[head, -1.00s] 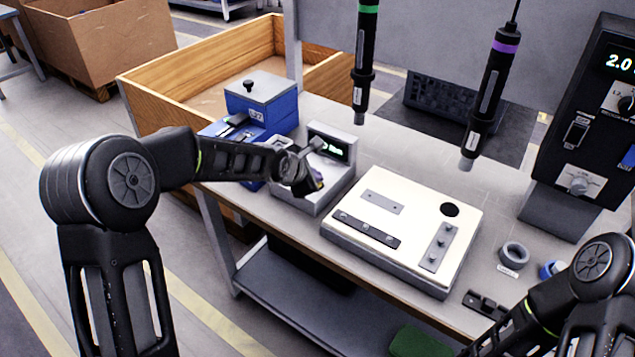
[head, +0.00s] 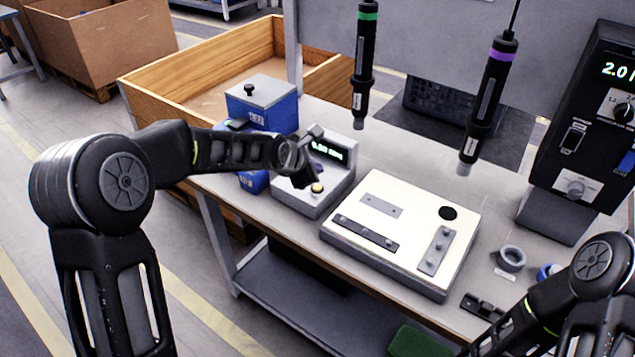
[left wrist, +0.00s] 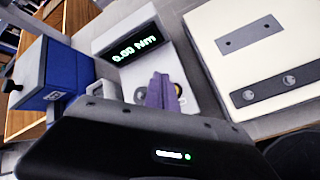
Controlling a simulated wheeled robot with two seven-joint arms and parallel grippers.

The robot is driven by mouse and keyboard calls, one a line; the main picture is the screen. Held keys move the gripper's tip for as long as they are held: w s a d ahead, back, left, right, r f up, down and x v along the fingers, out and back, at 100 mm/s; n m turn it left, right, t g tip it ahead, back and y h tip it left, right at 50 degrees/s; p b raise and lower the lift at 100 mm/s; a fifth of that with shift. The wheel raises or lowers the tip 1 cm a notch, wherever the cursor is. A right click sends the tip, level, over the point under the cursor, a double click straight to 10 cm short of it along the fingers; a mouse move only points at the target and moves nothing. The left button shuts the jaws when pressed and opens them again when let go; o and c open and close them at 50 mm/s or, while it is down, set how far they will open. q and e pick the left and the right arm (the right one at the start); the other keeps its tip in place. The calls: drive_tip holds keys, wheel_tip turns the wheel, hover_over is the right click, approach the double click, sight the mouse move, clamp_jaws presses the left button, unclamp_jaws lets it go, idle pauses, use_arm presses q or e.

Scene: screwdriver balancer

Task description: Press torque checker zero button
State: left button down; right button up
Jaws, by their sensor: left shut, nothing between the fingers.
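The torque checker (head: 336,190) is a grey box on the bench's left part, with a lit green display (head: 328,151). In the left wrist view the display (left wrist: 134,44) reads 0.00 Nm.
A blue bin (head: 262,105) with a grey lid stands behind left of the checker. A white fixture board (head: 400,215) lies to its right. Two screwdrivers hang above, one green-ringed (head: 363,70), one purple-ringed (head: 487,105). A black controller (head: 585,125) stands at right.

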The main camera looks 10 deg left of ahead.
use_arm(q)
drive_tip(key=shift+r+p, duration=0.6)
drive_tip(key=shift+r, duration=0.8)
drive_tip(key=shift+f, duration=0.1)
